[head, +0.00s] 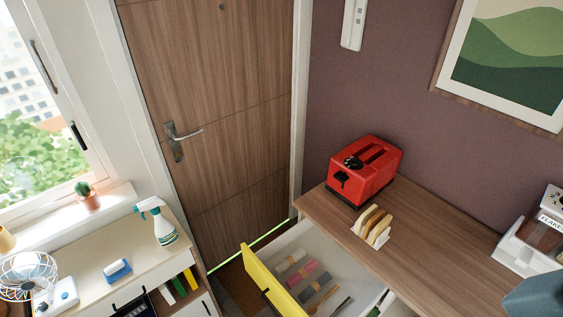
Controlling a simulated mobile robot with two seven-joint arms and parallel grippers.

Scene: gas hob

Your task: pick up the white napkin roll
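An open drawer with a yellow front (262,278) juts out below the wooden counter at the bottom middle of the head view. Inside it several rolled napkins lie in a row. The palest one, an off-white roll (289,262) with a band, lies at the far end and looks like the white napkin roll. A pink roll (301,274) and a dark grey roll (317,288) lie beside it. Neither of my grippers is in view.
A red toaster (367,172) and a rack of toast (373,226) stand on the wooden counter (435,265). A cereal dispenser (533,235) stands at right. A spray bottle (157,221), blue sponge (118,270) and fan (28,275) occupy the left cabinet. A closed door is behind.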

